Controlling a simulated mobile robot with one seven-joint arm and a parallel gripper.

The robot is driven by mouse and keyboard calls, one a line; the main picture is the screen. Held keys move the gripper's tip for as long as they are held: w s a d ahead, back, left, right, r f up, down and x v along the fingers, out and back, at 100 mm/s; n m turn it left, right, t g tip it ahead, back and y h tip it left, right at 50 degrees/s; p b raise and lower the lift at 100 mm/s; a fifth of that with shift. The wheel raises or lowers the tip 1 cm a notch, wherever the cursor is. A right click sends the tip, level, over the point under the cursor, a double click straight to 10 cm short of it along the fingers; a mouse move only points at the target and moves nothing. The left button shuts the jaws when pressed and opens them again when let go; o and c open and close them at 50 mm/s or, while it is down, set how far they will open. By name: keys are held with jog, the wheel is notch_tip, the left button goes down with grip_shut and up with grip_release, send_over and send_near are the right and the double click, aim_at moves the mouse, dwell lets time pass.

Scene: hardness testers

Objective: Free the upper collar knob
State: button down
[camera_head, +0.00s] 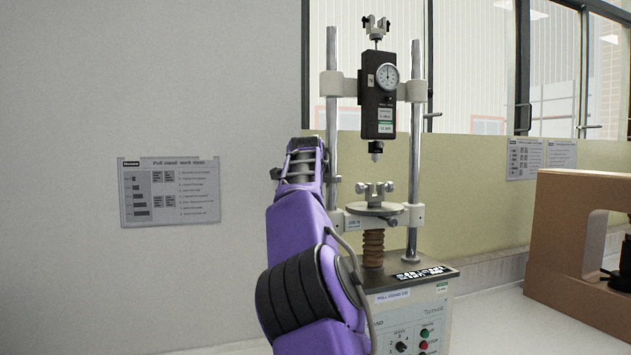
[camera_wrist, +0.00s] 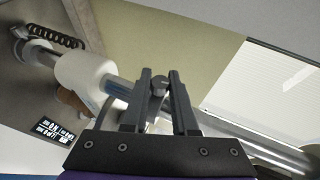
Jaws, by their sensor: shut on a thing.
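The pull stand has a black force gauge (camera_head: 379,95) with a round dial. It is carried between two steel columns by pale upper collars, the left one (camera_head: 331,84) clear of my arm. My gripper (camera_wrist: 160,85) is shut on a small grey knob (camera_wrist: 160,80), held between its two fingertips beside a column. A white collar (camera_wrist: 84,74) sits around that column to the left in the wrist view. In the head view my purple arm hides the fingertips and the knob, so I cannot tell which collar the knob belongs to.
Below the gauge are a round table (camera_head: 375,208) and a brown bellows (camera_head: 373,248). The stand's base has a control panel (camera_head: 414,335). A brown frame (camera_head: 560,240) stands at right. A wall chart (camera_head: 170,191) hangs at left.

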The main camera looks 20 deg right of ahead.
jog(key=shift+g, duration=0.3)
dwell(0.5)
jog(key=c, duration=0.7)
grip_release()
jog(key=shift+s+a+r+b, duration=0.1)
jog(key=shift+s+a+b, duration=0.1)
jog(key=shift+s+b, duration=0.15)
jog(key=b+v, duration=0.5)
jog(key=v, duration=1.1)
jog(key=shift+s+r, duration=0.25)
